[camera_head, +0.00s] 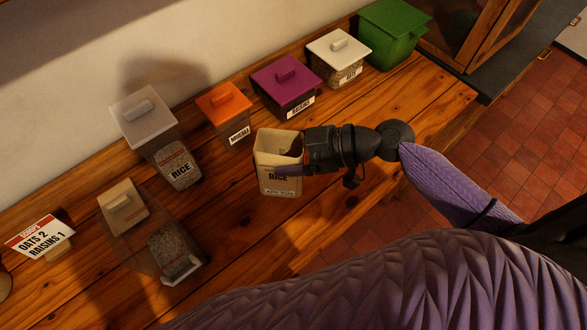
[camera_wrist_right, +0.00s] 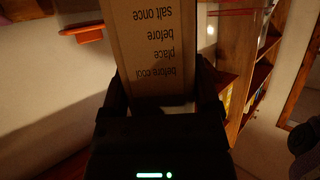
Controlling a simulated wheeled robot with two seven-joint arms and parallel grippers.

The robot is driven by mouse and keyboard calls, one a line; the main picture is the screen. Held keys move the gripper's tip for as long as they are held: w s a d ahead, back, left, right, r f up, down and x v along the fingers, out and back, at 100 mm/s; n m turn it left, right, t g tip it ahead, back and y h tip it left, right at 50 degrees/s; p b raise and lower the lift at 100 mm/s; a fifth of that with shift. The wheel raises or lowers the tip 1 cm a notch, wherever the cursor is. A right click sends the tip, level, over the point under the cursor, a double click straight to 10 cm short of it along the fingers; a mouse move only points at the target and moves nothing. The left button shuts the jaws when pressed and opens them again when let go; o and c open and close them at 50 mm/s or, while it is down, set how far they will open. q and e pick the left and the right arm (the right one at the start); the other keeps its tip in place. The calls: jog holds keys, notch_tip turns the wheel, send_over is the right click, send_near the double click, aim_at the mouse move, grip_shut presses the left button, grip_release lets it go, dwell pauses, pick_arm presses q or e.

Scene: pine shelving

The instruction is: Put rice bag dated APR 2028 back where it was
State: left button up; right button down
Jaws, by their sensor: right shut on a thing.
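The cream rice bag (camera_head: 280,186) is upright over the wooden counter in the head view. Its front reads RICE, and a small date strip near its bottom is too small to read surely. My right gripper (camera_head: 291,168) comes in from the right and is shut on the bag, hiding part of its right side. In the right wrist view the bag (camera_wrist_right: 150,45) stands between the fingers (camera_wrist_right: 160,100), with printed text upside down. Whether the bag's base touches the counter is unclear. My left gripper is not in view.
Along the wall stand a grey-lidded rice canister (camera_head: 180,166), an orange-lidded muesli box (camera_head: 238,134), a purple-lidded raisins box (camera_head: 300,107), a white-lidded box (camera_head: 350,77) and a green bin (camera_head: 390,38). Counter right of the bag is clear.

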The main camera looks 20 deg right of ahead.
notch_tip(320, 180, down, 4)
jog(key=shift+f+b, duration=0.15)
jog(key=shift+b, duration=0.2)
jog(key=shift+f, duration=0.1)
jog(key=shift+f+b, duration=0.1)
jog(key=shift+b, duration=0.2)
grip_release()
jog(key=shift+r, duration=0.2)
jog(key=v, duration=1.2)
jog(key=shift+r, duration=0.1)
